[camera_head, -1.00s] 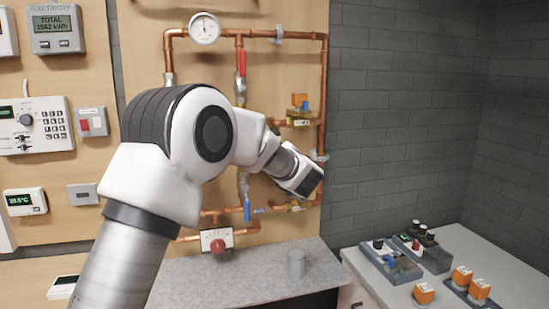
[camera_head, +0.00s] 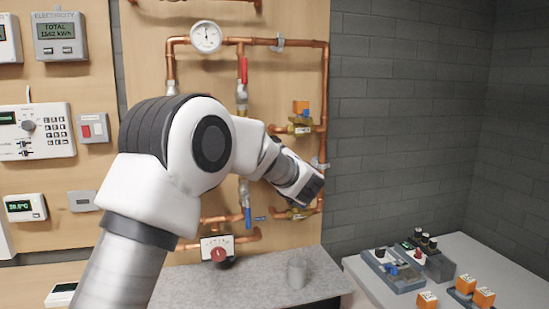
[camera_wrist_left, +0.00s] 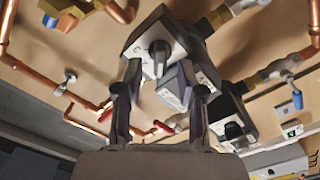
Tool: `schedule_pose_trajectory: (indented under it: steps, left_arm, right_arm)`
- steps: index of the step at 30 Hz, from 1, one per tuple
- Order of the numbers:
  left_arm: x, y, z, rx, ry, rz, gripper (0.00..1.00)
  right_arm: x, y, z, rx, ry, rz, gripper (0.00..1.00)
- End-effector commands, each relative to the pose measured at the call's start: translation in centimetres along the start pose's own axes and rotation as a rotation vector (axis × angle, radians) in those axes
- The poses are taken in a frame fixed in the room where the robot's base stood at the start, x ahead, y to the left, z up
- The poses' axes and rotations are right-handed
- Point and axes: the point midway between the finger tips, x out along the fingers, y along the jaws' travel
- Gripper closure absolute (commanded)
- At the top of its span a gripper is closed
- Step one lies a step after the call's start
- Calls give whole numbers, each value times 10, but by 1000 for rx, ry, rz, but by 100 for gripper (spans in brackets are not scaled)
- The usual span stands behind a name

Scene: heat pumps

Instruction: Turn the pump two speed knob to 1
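In the left wrist view a grey pump box with a white marked face carries a dark knob (camera_wrist_left: 157,55). My left gripper (camera_wrist_left: 160,72) has its two fingers apart, one on either side of the knob; I cannot tell whether they touch it. A second dark box with a knob (camera_wrist_left: 234,134) is lower right in that view. Which box is pump two is not readable. In the head view my white left arm crosses in front of the pipe board and hides the pumps; its gripper fingers are not visible there. My right gripper is not in view.
Copper pipes (camera_head: 325,90) with a round gauge (camera_head: 206,37) run over the board. A white table at right holds several parts.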

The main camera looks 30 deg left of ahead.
Motion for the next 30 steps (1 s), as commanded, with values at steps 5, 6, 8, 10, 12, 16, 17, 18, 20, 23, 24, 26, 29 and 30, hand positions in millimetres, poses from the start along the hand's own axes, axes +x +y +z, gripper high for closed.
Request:
schedule_pose_trajectory:
  steps: [5, 6, 8, 10, 12, 16, 17, 18, 20, 23, 24, 26, 29, 30]
  left_arm:
    - [-4, 1, 0, 1, 0, 1, 61]
    - [-8, 1, 0, 1, 0, 1, 61]
    - [-17, 1, 0, 2, 0, 3, 61]
    - [-32, 1, 0, 4, 0, 3, 61]
    - [-51, 2, 0, 4, 0, 4, 61]
    - [-85, 2, 0, 4, 1, 5, 61]
    - [-92, 1, 0, 3, 2, 3, 61]
    - [-100, 1, 0, 4, 1, 5, 61]
    - [-110, 1, 0, 2, 0, 3, 61]
    - [-118, 0, 0, 2, 0, 1, 61]
    - [-120, 0, 0, 1, 0, 0, 61]
    - [-121, 0, 0, 0, 0, 0, 61]
    - [-120, 0, 0, 0, 0, 0, 61]
    - [-120, 0, 0, 0, 0, 0, 61]
  right_arm:
    - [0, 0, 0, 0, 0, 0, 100]
    - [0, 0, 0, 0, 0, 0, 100]
    - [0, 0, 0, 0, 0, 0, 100]
    - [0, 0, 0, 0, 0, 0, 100]
    - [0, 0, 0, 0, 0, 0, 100]
    - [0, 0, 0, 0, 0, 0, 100]
    - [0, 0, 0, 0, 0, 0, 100]
    - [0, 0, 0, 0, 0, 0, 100]
    - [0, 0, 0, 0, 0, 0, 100]
    - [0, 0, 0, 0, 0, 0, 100]
    - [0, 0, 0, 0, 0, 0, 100]
    - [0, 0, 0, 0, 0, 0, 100]
    - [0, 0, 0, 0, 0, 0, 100]
    - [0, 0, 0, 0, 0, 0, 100]
